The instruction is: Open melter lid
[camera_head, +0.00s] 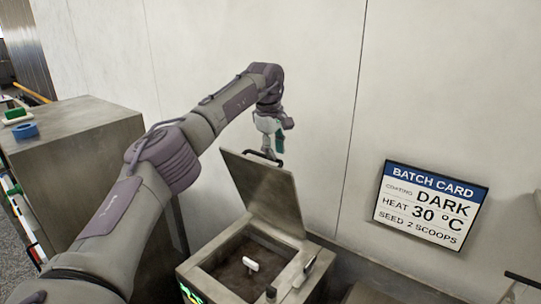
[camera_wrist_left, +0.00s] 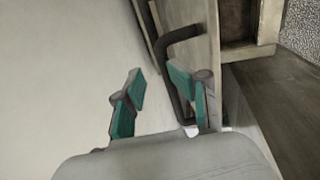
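The melter (camera_head: 222,246) is a metal box against the wall, low in the middle of the head view. Its lid (camera_head: 268,192) stands raised, hinged at the back right side and leaning up near the wall. The lid's dark handle (camera_head: 262,158) is at the top edge; it also shows in the left wrist view (camera_wrist_left: 165,52). My left gripper (camera_head: 276,150) is at this handle. In the wrist view its teal fingers (camera_wrist_left: 158,98) are spread apart, and the handle lies close beside the right-hand finger. My right gripper is not in view.
The melter's opening shows a dark inside with a small white piece (camera_head: 251,264). A batch card sign (camera_head: 430,205) hangs on the wall at right. A metal cabinet (camera_head: 85,150) at left bears a blue ring (camera_head: 25,130) and a green block (camera_head: 17,114).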

